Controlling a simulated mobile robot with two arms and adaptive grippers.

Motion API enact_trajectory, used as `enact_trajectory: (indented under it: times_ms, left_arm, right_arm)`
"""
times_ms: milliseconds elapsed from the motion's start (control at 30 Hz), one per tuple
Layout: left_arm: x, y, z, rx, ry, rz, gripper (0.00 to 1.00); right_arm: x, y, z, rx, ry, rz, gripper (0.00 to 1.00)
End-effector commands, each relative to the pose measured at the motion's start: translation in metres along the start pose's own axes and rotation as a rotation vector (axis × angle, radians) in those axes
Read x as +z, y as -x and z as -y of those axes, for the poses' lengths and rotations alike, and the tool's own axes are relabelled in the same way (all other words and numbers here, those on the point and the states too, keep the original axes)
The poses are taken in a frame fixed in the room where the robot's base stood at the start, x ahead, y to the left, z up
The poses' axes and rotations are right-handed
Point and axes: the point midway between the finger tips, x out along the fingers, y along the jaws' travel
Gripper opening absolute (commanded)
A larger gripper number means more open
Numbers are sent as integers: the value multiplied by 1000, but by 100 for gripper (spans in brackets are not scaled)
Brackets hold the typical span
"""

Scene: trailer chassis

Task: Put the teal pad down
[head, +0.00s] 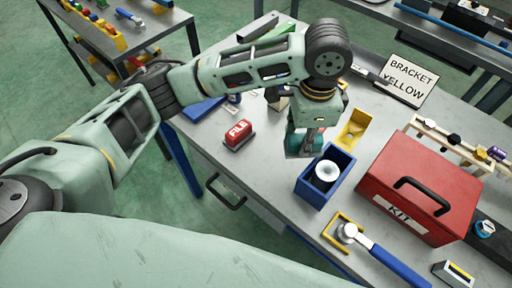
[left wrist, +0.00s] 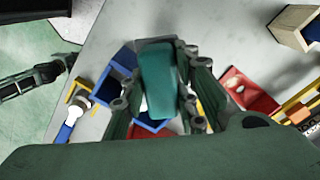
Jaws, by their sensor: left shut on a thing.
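My left gripper (head: 303,140) points down over the grey workbench (head: 215,165), just behind a blue open box (head: 312,190). It is shut on the teal pad (left wrist: 158,78), which sits between the fingers in the left wrist view. Only a little teal shows between the fingers in the head view. I cannot tell whether the pad touches the bench. The blue box also shows beside the pad in the left wrist view (left wrist: 108,90). My right gripper is in neither view.
A yellow angled bracket (head: 354,130) stands right of the gripper. A red KIT box (head: 405,175) lies farther right, near a "BRACKET YELLOW" sign (head: 407,80). A red FILE block (head: 239,135) is to the left, with bare bench around it. A blue-handled tool (head: 385,258) lies in front.

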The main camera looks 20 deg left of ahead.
Motion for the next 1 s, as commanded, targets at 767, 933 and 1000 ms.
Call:
enact_trajectory:
  times_ms: [767,933,1000]
  left_arm:
    - [84,-86,37,2,4,2,7]
    - [83,-95,38,-1,3,0,7]
    - [83,-95,38,-1,3,0,7]
  right_arm:
    - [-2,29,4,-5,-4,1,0]
    - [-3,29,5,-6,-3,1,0]
    - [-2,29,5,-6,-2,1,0]
